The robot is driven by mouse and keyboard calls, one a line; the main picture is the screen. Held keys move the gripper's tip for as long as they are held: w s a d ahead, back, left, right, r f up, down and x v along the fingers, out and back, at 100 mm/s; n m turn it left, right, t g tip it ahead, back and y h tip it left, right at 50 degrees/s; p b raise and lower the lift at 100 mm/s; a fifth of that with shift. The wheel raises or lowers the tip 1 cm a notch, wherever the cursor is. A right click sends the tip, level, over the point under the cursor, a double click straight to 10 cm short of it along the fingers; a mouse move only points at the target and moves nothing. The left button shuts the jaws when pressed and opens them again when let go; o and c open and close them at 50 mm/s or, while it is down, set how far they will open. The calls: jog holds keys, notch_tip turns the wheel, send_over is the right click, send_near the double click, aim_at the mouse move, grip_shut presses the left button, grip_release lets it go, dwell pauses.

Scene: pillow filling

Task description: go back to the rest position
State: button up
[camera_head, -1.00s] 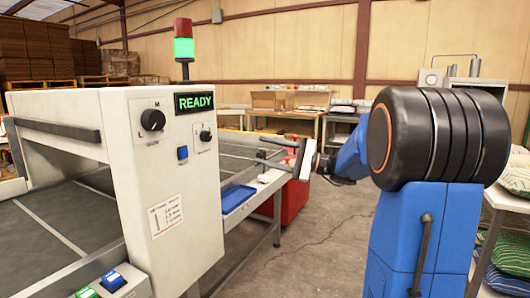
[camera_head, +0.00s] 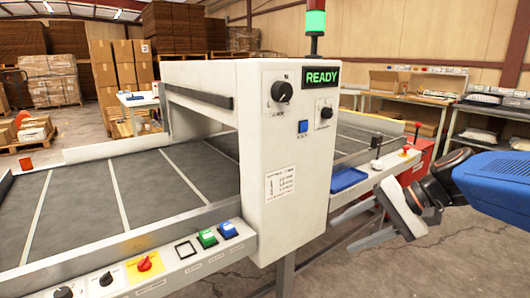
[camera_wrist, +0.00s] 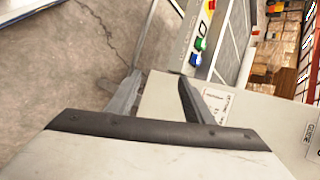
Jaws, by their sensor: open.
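My gripper (camera_head: 368,222) is at the right of the head view, beside the right end of the white machine (camera_head: 285,165) with the lit READY sign. Its pale fingers point left, spread apart with nothing between them. My blue forearm enters from the right edge. In the wrist view my gripper (camera_wrist: 160,82) shows two grey fingers standing apart and empty, with the machine's white panel (camera_wrist: 165,98) and concrete floor behind them. Whether the fingers touch anything cannot be told.
The grey conveyor (camera_head: 90,200) runs left from the machine, with a button panel (camera_head: 170,258) along its front. A blue tray (camera_head: 347,180) and a red cabinet (camera_head: 420,162) stand near my gripper. Open concrete floor lies at lower right.

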jog(key=s+d+f+n+t+h, duration=0.1)
jog(key=s+d+f+n+h, duration=0.5)
jog(key=s, duration=0.7)
notch_tip(320, 180, down, 3)
jog(key=d+h, duration=0.2)
jog(key=h, duration=0.1)
jog(key=shift+s+d+f+n+t, duration=0.2)
jog(key=shift+d+n+t, duration=0.1)
jog(key=shift+d, duration=0.1)
